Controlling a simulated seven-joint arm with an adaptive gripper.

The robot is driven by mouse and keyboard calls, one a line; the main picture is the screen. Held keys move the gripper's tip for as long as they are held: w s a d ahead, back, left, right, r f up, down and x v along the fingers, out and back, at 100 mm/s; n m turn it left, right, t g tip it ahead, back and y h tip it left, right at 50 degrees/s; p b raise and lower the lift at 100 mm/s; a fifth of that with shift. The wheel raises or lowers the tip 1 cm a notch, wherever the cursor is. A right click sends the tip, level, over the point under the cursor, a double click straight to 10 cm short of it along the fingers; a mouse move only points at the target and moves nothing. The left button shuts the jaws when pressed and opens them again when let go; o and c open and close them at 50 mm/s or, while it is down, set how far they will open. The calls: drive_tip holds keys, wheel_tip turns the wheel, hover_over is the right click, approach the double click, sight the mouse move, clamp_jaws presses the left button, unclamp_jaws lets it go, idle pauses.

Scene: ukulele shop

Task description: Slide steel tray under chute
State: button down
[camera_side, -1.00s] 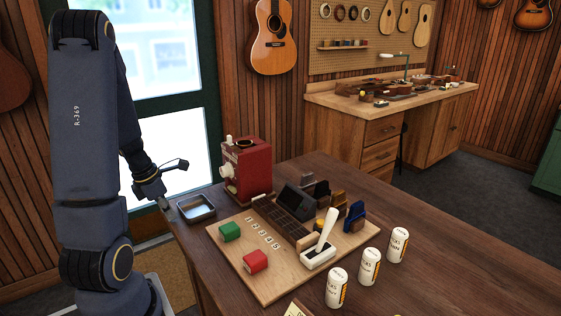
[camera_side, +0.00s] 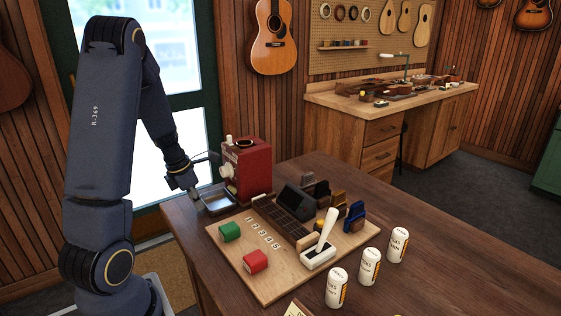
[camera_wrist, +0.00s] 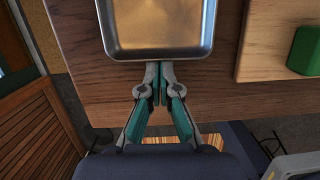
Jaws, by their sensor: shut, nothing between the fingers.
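The steel tray (camera_side: 217,203) is a small shallow open pan on the table's left edge, in front of the red machine (camera_side: 248,168). In the wrist view the tray (camera_wrist: 158,52) fills the top middle and looks empty. My gripper (camera_wrist: 160,68) is shut, with its fingertips at the middle of the tray's near rim, touching or nearly so, with nothing between them. In the side view my gripper (camera_side: 194,194) is at the tray's left side. The red machine has a white knob on its left face; I cannot make out a chute opening clearly.
A wooden board (camera_side: 262,275) beside the tray carries a green block (camera_side: 230,232), a red block (camera_side: 255,261), number tiles and a white lever (camera_side: 325,235). Several white cans (camera_side: 369,266) stand to the right. The table's left edge is close to the tray.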

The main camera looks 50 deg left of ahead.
idle(0.3)
drive_tip(key=s, duration=0.2)
drive_tip(key=s+r, duration=0.1)
drive_tip(key=s, duration=0.1)
drive_tip(key=shift+a, duration=0.15)
drive_tip(key=v, duration=0.8)
drive_tip(key=w+d+r+m+t, duration=0.2)
drive_tip(key=w+d+r+m, duration=0.35)
drive_tip(key=d, duration=0.25)
drive_tip(key=s+d+r+m, duration=0.2)
drive_tip(key=d+m, duration=0.7)
drive_tip(key=m, duration=0.6)
drive_tip(key=s+d+r+m, duration=0.2)
drive_tip(key=d+m, duration=0.8)
drive_tip(key=m, duration=0.5)
drive_tip(key=shift+t, duration=0.4)
